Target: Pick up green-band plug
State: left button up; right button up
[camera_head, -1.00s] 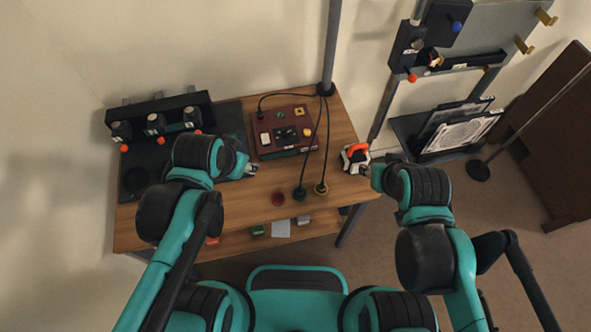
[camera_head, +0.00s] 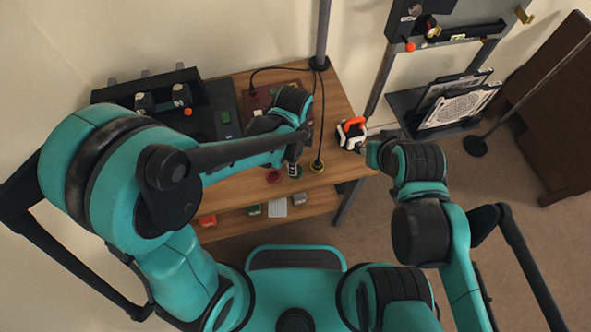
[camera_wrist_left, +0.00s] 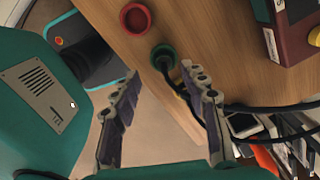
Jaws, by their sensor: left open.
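The green-band plug (camera_wrist_left: 162,57) stands on the wooden table near its front edge, with a black cable running from it. In the left wrist view it lies just beyond my left gripper (camera_wrist_left: 160,76), whose two fingers are spread with nothing held between them. In the head view my left gripper (camera_head: 294,163) hangs over the plug's spot and largely hides it. A yellow-band plug (camera_head: 317,166) stands to the right. My right gripper (camera_head: 364,148) is at the table's right edge; its fingers are too small to read.
A red ring-shaped piece (camera_wrist_left: 136,18) sits beside the green-band plug and also shows in the head view (camera_head: 273,176). A dark red box (camera_wrist_left: 298,28) lies behind. An orange and white object (camera_head: 351,132) stands near my right gripper. Black cables cross the table.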

pick_arm(q)
jog(key=f, duration=0.1)
jog(key=f+b, duration=0.1)
jog(key=f, duration=0.1)
jog(key=f+b, duration=0.1)
jog(key=shift+w+f, duration=0.3)
jog(key=shift+f, duration=0.1)
jog(key=shift+r, duration=0.1)
jog(key=shift+c, duration=0.9)
grip_shut()
